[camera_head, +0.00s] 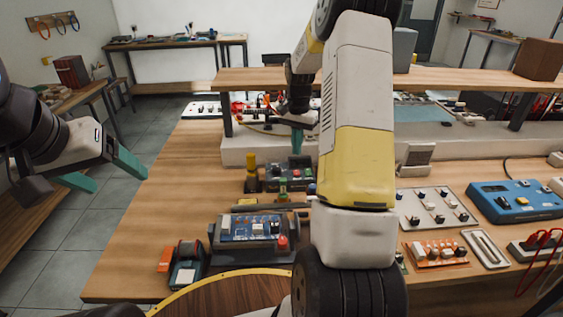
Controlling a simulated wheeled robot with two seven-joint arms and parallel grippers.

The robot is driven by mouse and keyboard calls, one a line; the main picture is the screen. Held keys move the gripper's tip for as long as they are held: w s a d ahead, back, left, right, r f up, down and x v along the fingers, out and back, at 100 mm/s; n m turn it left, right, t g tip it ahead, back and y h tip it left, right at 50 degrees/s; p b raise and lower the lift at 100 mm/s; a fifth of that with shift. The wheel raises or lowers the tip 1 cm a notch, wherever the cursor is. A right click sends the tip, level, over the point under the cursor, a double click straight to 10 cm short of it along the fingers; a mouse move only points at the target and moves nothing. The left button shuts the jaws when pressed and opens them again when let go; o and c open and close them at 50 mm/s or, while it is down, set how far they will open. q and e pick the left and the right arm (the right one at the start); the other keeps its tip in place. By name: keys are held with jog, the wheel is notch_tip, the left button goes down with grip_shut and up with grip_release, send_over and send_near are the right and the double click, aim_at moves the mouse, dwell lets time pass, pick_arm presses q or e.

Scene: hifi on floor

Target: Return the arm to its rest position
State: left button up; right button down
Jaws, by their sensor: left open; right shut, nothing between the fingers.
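My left gripper (112,178) is at the left of the view, off the bench's left edge and above the floor. Its two teal fingers are spread and nothing is between them. My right arm, white and yellow, stands large in the middle of the view and hides part of the bench. My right gripper (297,143) points down above the back of the bench, beside the raised shelf's front. Its teal fingers are together and hold nothing. A dark device with knobs and buttons (290,178) is just below it; I cannot tell whether they touch.
The wooden bench (150,230) carries a blue circuit board unit (250,228), a knob panel (436,208), a blue meter (515,202) and an orange terminal block (436,252). A raised shelf (260,80) spans the back. The bench's left part is clear.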

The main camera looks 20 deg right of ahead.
jog(key=s+a+r+n+t, duration=0.2)
jog(key=s+a+r, duration=0.2)
jog(key=s+r, duration=0.3)
jog(key=s+a+r+n+t, duration=0.15)
jog(key=s+a+r, duration=0.3)
jog(key=r, duration=0.45)
jog(key=s+a+r+n+t+y, duration=0.1)
jog(key=s+a+n, duration=0.2)
jog(key=s, duration=0.5)
jog(key=s+a+r+n+t+y, duration=0.1)
jog(key=s+a+r+n, duration=0.1)
jog(key=s, duration=0.7)
jog(key=shift+a+n+t, duration=0.35)
jog(key=shift+a+n, duration=0.2)
jog(key=shift+a, duration=0.4)
